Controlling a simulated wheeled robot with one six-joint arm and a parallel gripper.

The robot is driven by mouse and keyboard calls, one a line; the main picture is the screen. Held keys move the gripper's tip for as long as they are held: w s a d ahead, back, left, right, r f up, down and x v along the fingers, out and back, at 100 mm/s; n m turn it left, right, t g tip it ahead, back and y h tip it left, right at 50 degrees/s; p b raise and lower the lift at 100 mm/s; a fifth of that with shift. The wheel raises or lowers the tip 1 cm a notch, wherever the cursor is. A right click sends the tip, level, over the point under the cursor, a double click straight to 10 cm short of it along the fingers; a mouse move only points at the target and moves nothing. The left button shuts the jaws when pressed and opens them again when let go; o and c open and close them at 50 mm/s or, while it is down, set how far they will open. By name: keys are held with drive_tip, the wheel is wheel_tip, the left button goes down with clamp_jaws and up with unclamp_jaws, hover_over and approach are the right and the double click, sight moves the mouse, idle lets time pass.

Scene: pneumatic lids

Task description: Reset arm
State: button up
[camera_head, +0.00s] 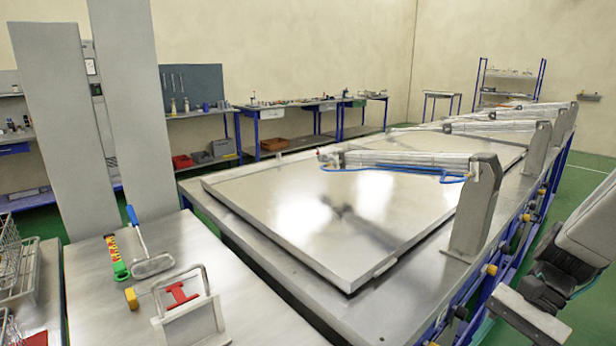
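Part of my arm (592,222) shows at the right edge: a light grey link, a dark joint and a grey block lower down. I cannot make out any gripper fingers in this view. The arm parts are to the right of the big metal table, over the green floor. A large flat metal lid (350,205) lies level on the table, with a pneumatic cylinder (405,159) and blue hose above it, carried by a grey post (474,205).
A steel worktop (235,305) at front left carries a blue-handled tool (137,228), a green-yellow tube (116,257) and a metal frame with a red part (180,295). More cylinders (492,126) stand farther back. Workbenches (285,105) line the back wall. Green floor (585,185) is open at right.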

drive_tip(key=s+a+r+n+t+h, duration=0.2)
drive_tip(key=s+r+n+h, duration=0.1)
drive_tip(key=r+n+h, duration=0.1)
drive_tip(key=s+a+r+n+t+h, duration=0.2)
drive_tip(key=s+a+r+n+h, duration=0.1)
drive_tip(key=r+n, duration=0.3)
wheel_tip(320, 180, up, 2)
drive_tip(key=shift+s+a+r+t+h, duration=0.15)
drive_tip(key=shift+s+a+t+h, duration=0.15)
drive_tip(key=shift+s+h, duration=0.1)
idle(0.3)
